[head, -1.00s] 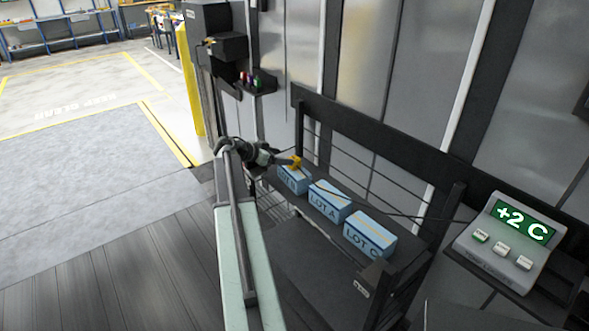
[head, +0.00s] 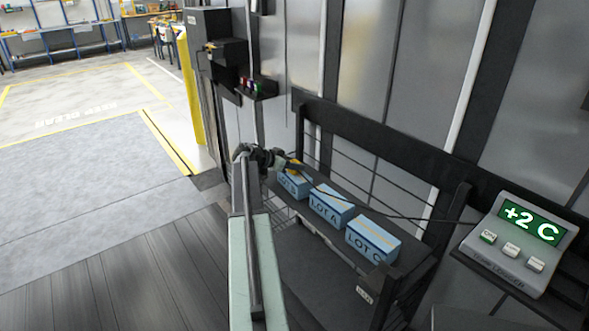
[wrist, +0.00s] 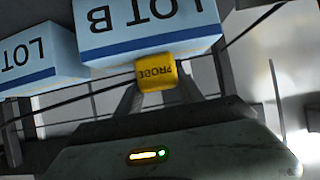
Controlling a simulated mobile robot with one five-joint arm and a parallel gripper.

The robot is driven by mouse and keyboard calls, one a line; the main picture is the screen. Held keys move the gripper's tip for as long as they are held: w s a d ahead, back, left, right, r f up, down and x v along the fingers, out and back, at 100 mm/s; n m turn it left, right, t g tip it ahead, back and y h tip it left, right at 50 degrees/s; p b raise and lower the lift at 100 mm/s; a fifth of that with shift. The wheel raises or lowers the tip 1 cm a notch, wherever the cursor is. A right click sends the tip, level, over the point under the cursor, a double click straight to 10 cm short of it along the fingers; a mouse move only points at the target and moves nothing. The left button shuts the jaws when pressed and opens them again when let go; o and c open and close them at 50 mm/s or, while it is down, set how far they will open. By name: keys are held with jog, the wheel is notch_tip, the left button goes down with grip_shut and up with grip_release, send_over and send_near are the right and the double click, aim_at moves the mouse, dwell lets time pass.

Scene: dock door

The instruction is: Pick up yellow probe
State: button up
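The yellow probe (wrist: 155,75), marked PROBE, is in the middle of the wrist view, directly in front of the blue LOT B box (wrist: 150,30). In the head view the probe (head: 296,164) is a small yellow patch at the top of the LOT B box (head: 292,186), partly covered by my gripper (head: 290,163). In the wrist view my gripper (wrist: 157,88) has one dark finger on each side of the probe. I see no clear gap, but whether the fingers press on it cannot be told. The fingertips are hidden behind the probe.
The LOT A box (head: 331,206) and LOT C box (head: 372,238) stand in a row on the dark shelf (head: 408,262). A thin dark cable (head: 400,215) runs over the boxes to the temperature reader (head: 515,243), showing +2 C. A dark rail backs the shelf.

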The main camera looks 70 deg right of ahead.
grip_shut()
jog(key=shift+r+p, duration=0.5)
notch_tip(320, 180, up, 3)
jog(key=p, duration=0.3)
jog(key=s+a, duration=0.1)
jog(key=a, duration=0.7)
jog(key=s+a+r+p, duration=0.1)
jog(key=s+a, duration=0.1)
jog(key=a, duration=0.5)
jog(key=shift+s+a, duration=0.3)
jog(key=shift+a, duration=0.05)
